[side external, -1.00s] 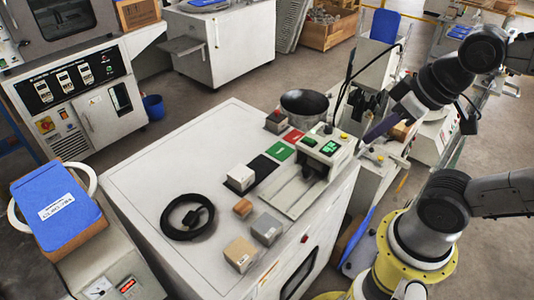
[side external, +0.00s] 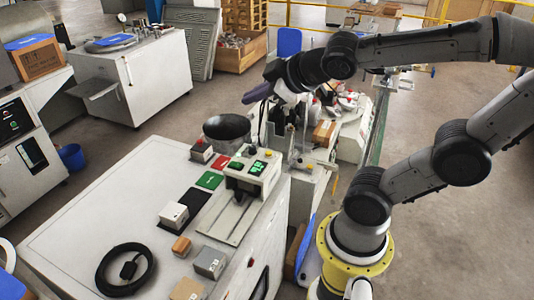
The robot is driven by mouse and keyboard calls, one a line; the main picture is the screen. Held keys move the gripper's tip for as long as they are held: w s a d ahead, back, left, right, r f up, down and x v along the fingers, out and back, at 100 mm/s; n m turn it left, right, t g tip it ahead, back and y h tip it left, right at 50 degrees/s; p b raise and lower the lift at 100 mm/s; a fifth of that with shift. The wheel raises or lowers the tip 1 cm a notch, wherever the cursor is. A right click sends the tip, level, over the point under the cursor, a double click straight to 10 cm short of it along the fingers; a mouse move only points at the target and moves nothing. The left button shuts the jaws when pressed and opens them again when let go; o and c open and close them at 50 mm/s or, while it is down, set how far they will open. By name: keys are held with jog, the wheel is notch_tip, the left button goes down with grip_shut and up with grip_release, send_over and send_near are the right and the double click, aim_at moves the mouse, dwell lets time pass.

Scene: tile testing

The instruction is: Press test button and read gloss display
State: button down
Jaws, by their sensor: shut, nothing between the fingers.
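The gloss tester (side external: 268,178) stands at the right edge of the white bench. It has a lit green display (side external: 258,167) and a second green patch on its top left. A small yellow button (side external: 268,154) is on its top. A separate small box with a red button (side external: 201,148) stands to its left, by the dark bowl. Which one is the test button, I cannot tell. My gripper (side external: 257,94) is shut and empty, high behind the tester, apart from it and touching nothing that I can see. The reading is too small to make out.
Red, green (side external: 209,180) and black pads lie left of the tester. A white block (side external: 174,215), a brown block (side external: 181,246), a grey block (side external: 210,262) and a tan block stand in front. A black cable coil (side external: 125,268) lies at front left.

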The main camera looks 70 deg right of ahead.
jog(key=w+d+n, duration=0.2)
jog(key=w+d, duration=0.2)
jog(key=w, duration=0.1)
jog(key=g, duration=0.2)
send_over(269, 154)
jog(key=s, duration=0.1)
notch_tip(269, 154, down, 16)
jog(key=shift+d, duration=0.25)
jog(key=shift+f, duration=4.35)
jog(key=shift+f, duration=0.1)
jog(key=shift+f, duration=0.3)
